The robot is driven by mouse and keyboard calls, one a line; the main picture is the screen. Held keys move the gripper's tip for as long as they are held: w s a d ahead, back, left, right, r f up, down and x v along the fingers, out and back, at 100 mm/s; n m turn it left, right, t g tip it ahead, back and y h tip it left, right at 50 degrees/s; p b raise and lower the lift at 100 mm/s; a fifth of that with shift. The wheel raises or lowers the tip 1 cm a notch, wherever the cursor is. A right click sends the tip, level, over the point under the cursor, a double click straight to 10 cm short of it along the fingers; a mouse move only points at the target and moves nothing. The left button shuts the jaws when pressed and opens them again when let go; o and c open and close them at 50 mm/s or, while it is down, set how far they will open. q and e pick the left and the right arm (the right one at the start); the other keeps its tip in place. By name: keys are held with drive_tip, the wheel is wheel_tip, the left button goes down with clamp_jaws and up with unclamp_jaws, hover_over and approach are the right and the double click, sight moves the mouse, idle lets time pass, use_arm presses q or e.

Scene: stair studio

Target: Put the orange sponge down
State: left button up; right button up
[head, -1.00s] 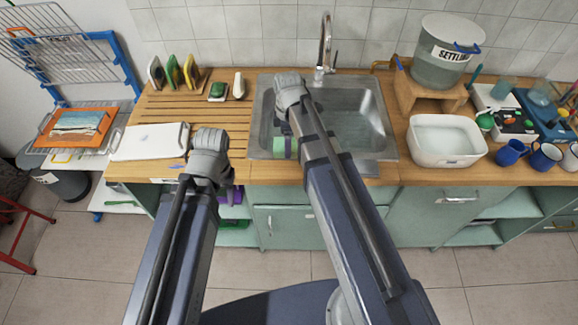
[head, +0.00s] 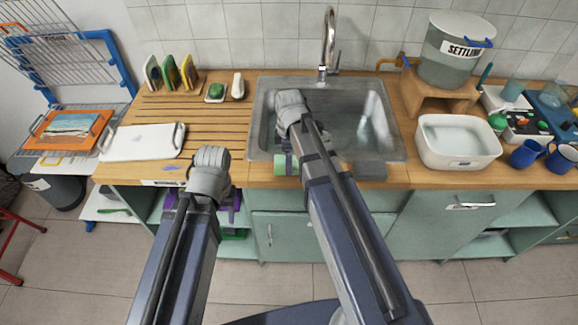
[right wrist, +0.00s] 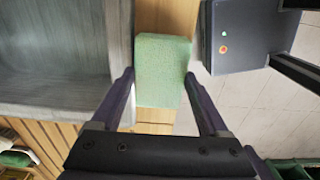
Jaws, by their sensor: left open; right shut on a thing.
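My right gripper (right wrist: 160,88) is shut on a green sponge (right wrist: 162,60), with one finger on each side of it. In the right wrist view the sponge is over the wooden counter strip beside the steel sink (right wrist: 60,95). In the head view the sponge (head: 280,165) shows at the sink's front edge, partly hidden by my right arm. I cannot tell whether it touches the counter. My left gripper (head: 204,203) is open and empty in front of the counter's front edge. I see no orange sponge.
A white basin (head: 458,162) stands right of the sink.

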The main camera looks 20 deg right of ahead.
use_arm(q)
drive_tip(key=shift+f, duration=0.6)
use_arm(e)
drive_tip(key=shift+f, duration=0.6)
drive_tip(key=shift+f, duration=0.1)
drive_tip(key=shift+f+b, duration=0.15)
drive_tip(key=shift+b, duration=0.25)
drive_tip(key=o, duration=1.1)
drive_tip(key=shift+c, duration=0.2)
use_arm(q)
drive_tip(key=shift+f, duration=0.15)
use_arm(e)
wheel_tip(320, 180, up, 13)
drive_tip(key=p, duration=1.3)
use_arm(q)
wheel_tip(320, 180, up, 12)
use_arm(e)
drive_tip(key=s+a+m+h, duration=0.1)
drive_tip(key=s+a+m, duration=0.9)
drive_tip(key=s, duration=0.4)
drive_tip(key=shift+s+a+f+m, duration=0.2)
drive_tip(key=shift+m, duration=0.3)
